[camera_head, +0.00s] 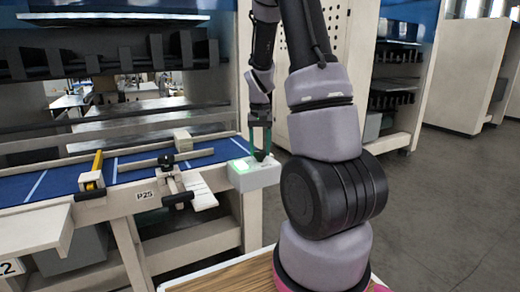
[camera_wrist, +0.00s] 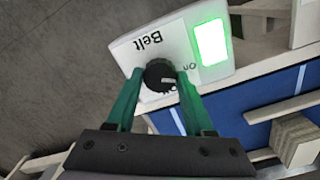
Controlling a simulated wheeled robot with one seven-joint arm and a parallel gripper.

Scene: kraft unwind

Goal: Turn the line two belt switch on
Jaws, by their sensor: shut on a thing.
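The belt switch is a white box (camera_head: 258,176) at the right end of the blue belt line in the head view. In the wrist view the box (camera_wrist: 128,50) reads "Belt" and has a black round knob (camera_wrist: 160,72) with a white mark. The knob lies between the green fingers of my gripper (camera_wrist: 160,78), which is shut on it. "On" shows beside the knob; "Off" is partly hidden by a finger. The square lamp (camera_wrist: 211,42) glows green, and it also shows in the head view (camera_head: 238,167). In the head view my gripper (camera_head: 260,151) points down onto the box.
The blue belt (camera_head: 60,182) with rails runs left of the switch. A "P25" label (camera_head: 145,195) is on its cream frame. A wooden-topped surface (camera_head: 235,277) is at the bottom, near my arm. Grey floor (camera_head: 440,200) is open at the right.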

